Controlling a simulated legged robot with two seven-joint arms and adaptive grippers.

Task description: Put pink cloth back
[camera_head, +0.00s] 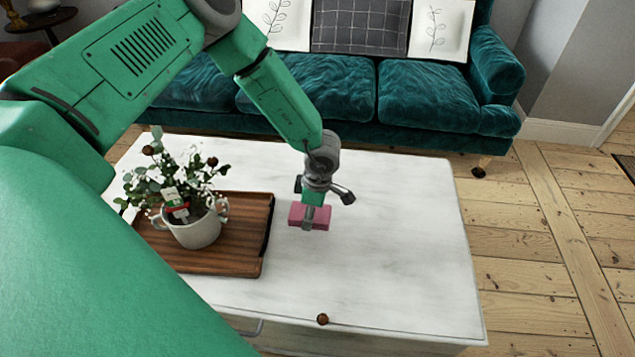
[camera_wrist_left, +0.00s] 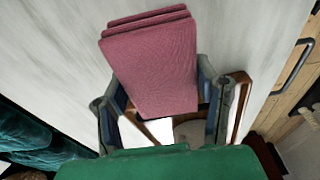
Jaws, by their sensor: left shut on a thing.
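The pink cloth (camera_head: 322,216) is a folded, block-like bundle over the white tabletop, just right of the wooden tray. My left gripper (camera_head: 309,217) is shut on it from above. In the left wrist view the cloth (camera_wrist_left: 152,70) shows its folded layers between the two fingers (camera_wrist_left: 160,100). I cannot tell for sure whether the cloth touches the tabletop or hangs a little above it. My right gripper is in neither view.
A wooden tray (camera_head: 240,262) on the white table (camera_head: 390,250) holds a white pot (camera_head: 197,232) with a leafy plant. The table's right side is clear. A teal sofa (camera_head: 425,97) stands behind.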

